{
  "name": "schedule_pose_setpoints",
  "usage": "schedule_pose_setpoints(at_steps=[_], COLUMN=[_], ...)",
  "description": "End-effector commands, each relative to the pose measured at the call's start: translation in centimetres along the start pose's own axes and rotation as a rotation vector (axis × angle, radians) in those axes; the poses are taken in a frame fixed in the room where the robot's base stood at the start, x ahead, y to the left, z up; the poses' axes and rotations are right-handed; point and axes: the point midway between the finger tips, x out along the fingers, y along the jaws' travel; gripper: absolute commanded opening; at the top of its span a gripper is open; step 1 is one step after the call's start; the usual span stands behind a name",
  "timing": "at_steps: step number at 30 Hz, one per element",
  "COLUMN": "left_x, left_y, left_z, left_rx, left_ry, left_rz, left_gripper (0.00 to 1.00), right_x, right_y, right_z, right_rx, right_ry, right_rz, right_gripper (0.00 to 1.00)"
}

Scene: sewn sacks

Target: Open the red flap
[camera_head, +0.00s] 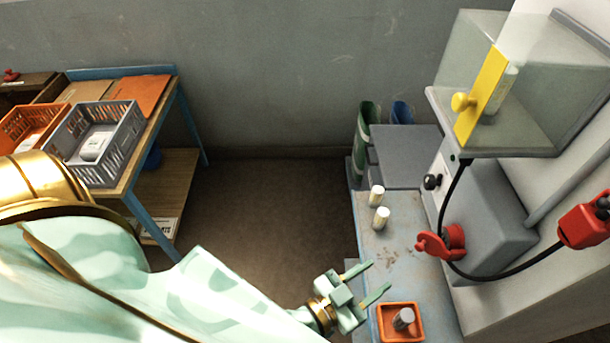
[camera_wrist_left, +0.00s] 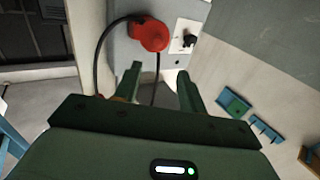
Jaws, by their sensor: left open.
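A red fitting with a flap (camera_head: 440,243) sits on the front of a grey box at the right. I cannot tell from the picture how far its flap stands open. In the left wrist view the red flap (camera_wrist_left: 150,34) is near the top, beyond my fingers. My left gripper (camera_head: 378,276) is open and empty, over the near-left part of the worktop, to the left of and nearer than the red flap, apart from it. Its two fingers also show in the left wrist view (camera_wrist_left: 159,77), with nothing between them. My right gripper is not in view.
A black cable (camera_head: 510,272) loops past the flap to a red connector (camera_head: 588,222) on the right. A black knob (camera_head: 432,182) is above the flap. White cylinders (camera_head: 381,218) stand on the worktop (camera_head: 400,263); an orange tray (camera_head: 388,335) holds another. A clear case (camera_head: 540,80) overhangs.

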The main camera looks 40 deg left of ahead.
Motion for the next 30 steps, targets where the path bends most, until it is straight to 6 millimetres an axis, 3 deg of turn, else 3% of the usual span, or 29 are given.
schedule_pose_setpoints(at_steps=[6, 16, 22, 30], left_x=[5.4, 12.6, 13.3, 15.0], left_y=[0.0, 0.0, -1.2, -2.0], left_z=[-0.1, -0.1, 0.4, 0.7], left_rx=[0.000, 0.001, 0.015, 0.012], left_ry=[0.004, 0.004, 0.003, 0.003], left_rz=[0.000, 0.001, 0.191, 0.436], left_gripper=[0.41, 0.41, 0.41, 0.41], right_x=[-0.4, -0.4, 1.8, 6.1], right_y=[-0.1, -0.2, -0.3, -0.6], right_z=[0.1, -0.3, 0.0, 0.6], right_rx=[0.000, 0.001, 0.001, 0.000], right_ry=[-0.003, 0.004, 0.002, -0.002], right_rz=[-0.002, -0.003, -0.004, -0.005], right_gripper=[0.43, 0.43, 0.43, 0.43])
